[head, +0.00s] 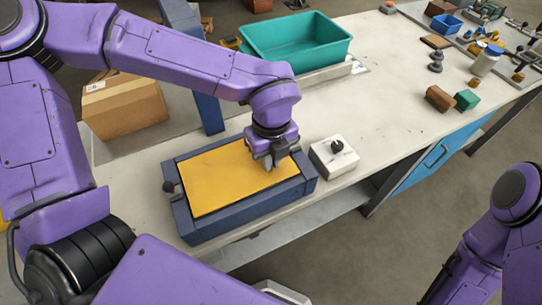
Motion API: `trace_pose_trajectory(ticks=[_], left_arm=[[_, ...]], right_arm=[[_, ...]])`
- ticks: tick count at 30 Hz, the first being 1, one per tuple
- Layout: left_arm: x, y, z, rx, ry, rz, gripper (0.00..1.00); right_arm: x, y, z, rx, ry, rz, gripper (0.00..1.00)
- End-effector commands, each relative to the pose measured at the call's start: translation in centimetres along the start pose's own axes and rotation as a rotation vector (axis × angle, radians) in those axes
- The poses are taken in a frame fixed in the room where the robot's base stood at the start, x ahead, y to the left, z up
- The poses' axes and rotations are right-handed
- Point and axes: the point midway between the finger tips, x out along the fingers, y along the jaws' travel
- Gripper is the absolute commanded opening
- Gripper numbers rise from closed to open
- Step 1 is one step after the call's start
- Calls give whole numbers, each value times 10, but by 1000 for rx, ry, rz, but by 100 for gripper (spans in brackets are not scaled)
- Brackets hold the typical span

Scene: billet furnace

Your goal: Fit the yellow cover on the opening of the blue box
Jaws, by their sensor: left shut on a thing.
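The blue box (241,217) is a low, dark-blue rectangular box on the white table, near its front edge. The flat yellow cover (222,179) lies over the box's opening and looks to sit inside the raised rim; I cannot tell whether it is fully level. My left gripper (272,163) points down at the right part of the cover and is shut on it; the fingertips partly hide the grip. My right arm shows at the lower right, but its gripper is out of the picture.
A white switch box (334,156) with a black knob stands just right of the blue box. A teal bin (295,41) is behind, a cardboard box (124,104) at the left. Brown and green blocks (466,100) lie at the right. The table's middle right is clear.

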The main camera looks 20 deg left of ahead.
Motion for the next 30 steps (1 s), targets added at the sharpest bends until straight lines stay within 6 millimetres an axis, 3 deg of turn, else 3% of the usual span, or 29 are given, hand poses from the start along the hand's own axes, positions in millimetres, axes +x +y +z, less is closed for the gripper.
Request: trace_pose_trajectory(ticks=[12, 13, 15, 24, 30], left_arm=[[1, 0, 0, 0, 0, -1, 0], [1, 0, 0, 0, 0, -1, 18], [1, 0, 0, 0, 0, -1, 41], [1, 0, 0, 0, 0, 0, 41], [-12, 0, 0, -1, 0, 0, 41]], right_arm=[[1, 0, 0, 0, 0, 0, 0], [1, 0, 0, 0, 0, 0, 0], [1, 0, 0, 0, 0, 0, 0], [0, 0, 0, 0, 0, 0, 0], [-10, 1, -4, 0, 0, 0, 0]])
